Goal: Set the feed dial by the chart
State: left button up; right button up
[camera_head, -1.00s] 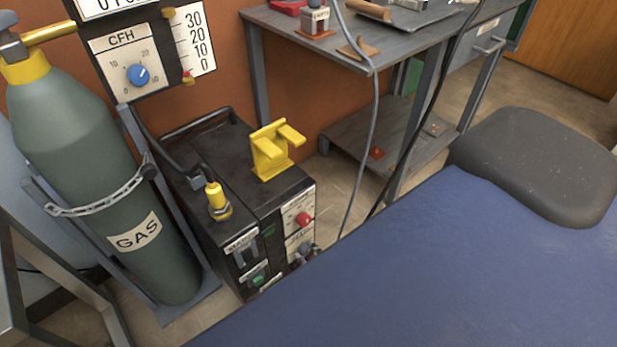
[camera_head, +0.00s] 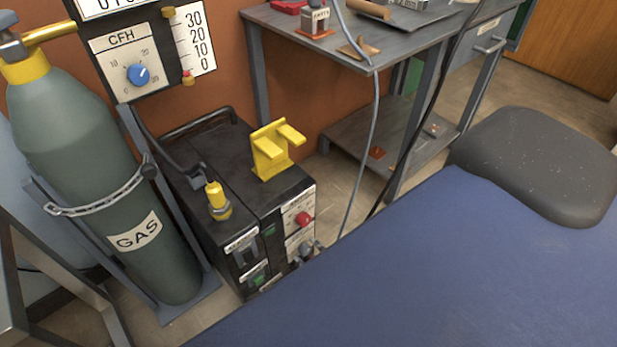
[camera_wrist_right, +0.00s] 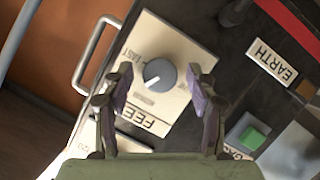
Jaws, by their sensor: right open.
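The feed dial (camera_wrist_right: 161,75) is a round blue-grey knob on a white panel (camera_wrist_right: 176,107) marked FEED, seen tilted in the right wrist view. A white mark on the knob points to its lower left. The word FAST shows beside it. I see no readable chart. My left gripper is out of view.
A green gas cylinder (camera_head: 85,170) is chained left of the machine. A yellow bracket (camera_head: 272,150) and a yellow connector (camera_head: 216,198) are on the machine top. An EARTH label (camera_wrist_right: 272,62) and green button (camera_wrist_right: 250,138) lie near the dial. A workbench (camera_head: 335,50) stands behind.

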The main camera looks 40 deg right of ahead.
jog(key=shift+s, duration=0.1)
jog(key=v, duration=0.7)
jog(key=shift+s+r, duration=0.2)
jog(key=shift+s, duration=0.2)
jog(key=shift+a, duration=0.1)
jog(key=shift+r, duration=0.1)
